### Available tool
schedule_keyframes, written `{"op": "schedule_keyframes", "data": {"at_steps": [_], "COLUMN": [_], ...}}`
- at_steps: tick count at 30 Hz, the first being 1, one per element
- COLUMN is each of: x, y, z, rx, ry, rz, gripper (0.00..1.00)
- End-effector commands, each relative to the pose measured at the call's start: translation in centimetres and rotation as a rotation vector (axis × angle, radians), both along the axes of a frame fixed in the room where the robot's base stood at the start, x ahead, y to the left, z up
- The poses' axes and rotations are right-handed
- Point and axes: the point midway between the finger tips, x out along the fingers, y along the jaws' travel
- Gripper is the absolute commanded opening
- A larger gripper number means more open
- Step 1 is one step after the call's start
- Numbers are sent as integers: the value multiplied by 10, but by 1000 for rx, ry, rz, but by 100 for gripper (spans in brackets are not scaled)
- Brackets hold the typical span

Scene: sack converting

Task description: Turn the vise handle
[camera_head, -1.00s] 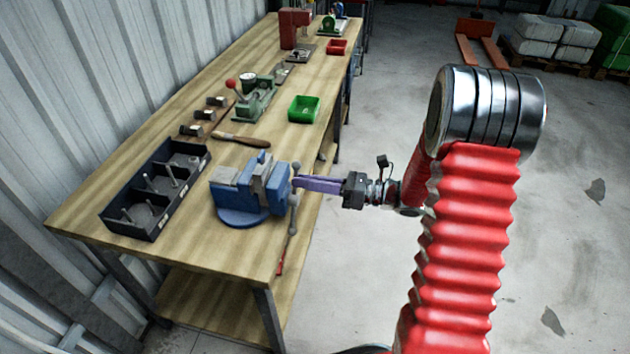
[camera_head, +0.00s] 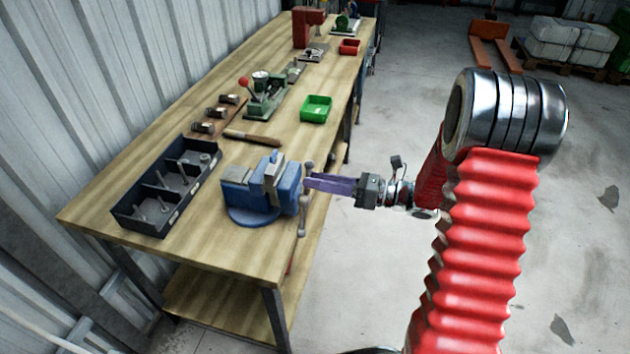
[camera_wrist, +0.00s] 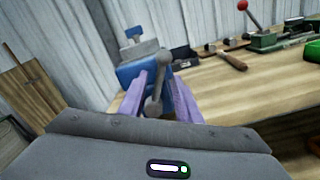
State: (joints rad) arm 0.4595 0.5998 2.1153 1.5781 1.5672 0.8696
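The blue vise (camera_head: 262,192) is fixed near the front end of the wooden bench. Its grey bar handle (camera_head: 303,215) with ball ends hangs nearly upright on the vise's right side, slightly tilted. My gripper (camera_head: 310,182) comes in from the right, with its purple fingers at the upper part of the handle. In the wrist view the vise (camera_wrist: 130,75) is ahead and the handle (camera_wrist: 157,90) lies between the two fingers (camera_wrist: 157,88). The fingers are apart, with gaps seen on both sides of the bar. Any contact is hard to judge.
A dark compartment tray (camera_head: 140,217) stands left of the vise. A wooden-handled brush (camera_head: 252,138), a green machine with a red knob (camera_head: 262,98) and a green bin (camera_head: 316,108) are behind it. A corrugated wall borders the bench's left; open floor (camera_head: 345,280) lies right.

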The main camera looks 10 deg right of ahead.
Motion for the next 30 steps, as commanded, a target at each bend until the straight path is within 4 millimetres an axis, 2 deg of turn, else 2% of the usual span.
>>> {"op": "schedule_keyframes", "data": {"at_steps": [8, 14, 30], "x": [-1, -6, -40], "y": [-1, -13, -86], "z": [0, 0, -1], "rx": [1, 2, 1], "ry": [1, 0, 0], "rz": [1, -2, -3], "gripper": [30, 30, 30]}}
